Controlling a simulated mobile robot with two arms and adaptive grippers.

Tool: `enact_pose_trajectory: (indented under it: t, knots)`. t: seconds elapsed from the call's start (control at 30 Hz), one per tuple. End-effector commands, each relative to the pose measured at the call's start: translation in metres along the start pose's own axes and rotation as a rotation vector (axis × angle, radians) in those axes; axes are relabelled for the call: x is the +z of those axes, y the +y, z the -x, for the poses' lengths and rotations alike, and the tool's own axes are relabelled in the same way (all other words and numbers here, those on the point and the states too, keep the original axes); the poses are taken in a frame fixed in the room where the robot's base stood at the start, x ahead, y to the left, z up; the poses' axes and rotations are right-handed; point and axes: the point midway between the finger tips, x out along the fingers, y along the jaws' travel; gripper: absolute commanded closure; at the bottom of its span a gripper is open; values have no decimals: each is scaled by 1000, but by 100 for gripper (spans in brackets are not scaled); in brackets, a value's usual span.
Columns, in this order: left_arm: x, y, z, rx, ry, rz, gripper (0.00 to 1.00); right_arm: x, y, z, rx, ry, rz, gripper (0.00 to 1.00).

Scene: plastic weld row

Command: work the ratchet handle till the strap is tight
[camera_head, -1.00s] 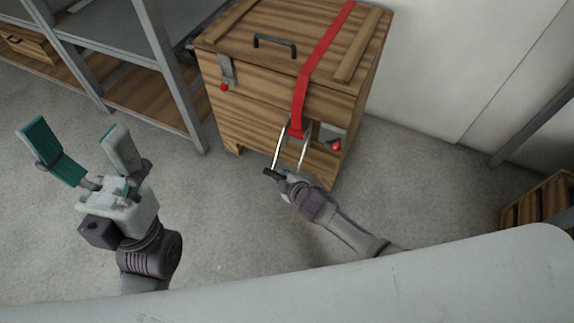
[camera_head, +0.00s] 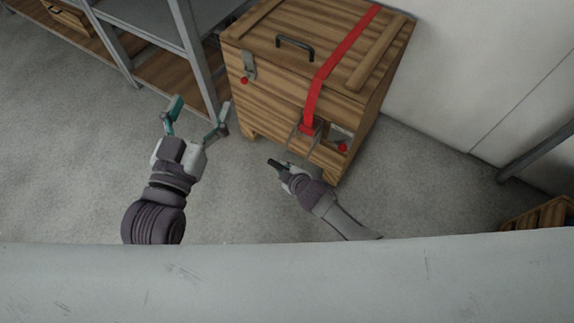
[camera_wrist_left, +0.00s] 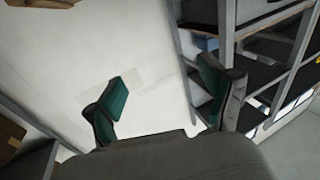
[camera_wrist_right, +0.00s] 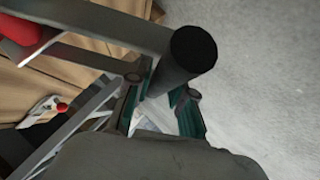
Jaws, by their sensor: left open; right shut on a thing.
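A red strap (camera_head: 340,50) runs over the lid of the wooden crate (camera_head: 270,88) and down its front to the ratchet. The ratchet handle is a metal frame (camera_head: 293,137) hanging out from the crate front, with a dark grip bar at its end. My right gripper (camera_head: 277,166) is shut on that bar. In the right wrist view, the black grip (camera_wrist_right: 188,58) sits between my right fingers, and part of the red strap (camera_wrist_right: 22,35) shows at upper left. My left gripper (camera_head: 196,120) is open and empty, left of the crate.
A metal shelf rack (camera_head: 195,60) with wooden lower boards stands left of the crate, near my left gripper. A latch with a red knob (camera_head: 244,80) and another red knob (camera_head: 342,148) are on the crate front. A slatted wooden crate (camera_head: 540,212) is at the right edge.

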Motion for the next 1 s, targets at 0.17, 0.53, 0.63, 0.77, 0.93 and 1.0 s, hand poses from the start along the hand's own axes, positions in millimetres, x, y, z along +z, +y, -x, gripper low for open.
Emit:
enact_pose_trajectory:
  t: [0.17,0.53,0.63,0.77,0.93,1.0]
  knots:
    - [38,-6,11,-15,-245,-4,17,-10,1,9,-2,1,1,100]
    - [84,-13,39,-32,-539,-5,17,-17,4,15,-1,2,2,100]
    - [88,-14,42,-33,-566,-5,17,-18,4,15,-1,2,2,100]
    - [90,-14,44,-34,-577,-5,17,-18,4,15,0,3,2,100]
    - [91,-14,44,-34,-578,-5,17,-18,5,15,0,3,2,100]
    - [91,-14,44,-34,-577,-5,17,-18,5,15,0,3,2,100]
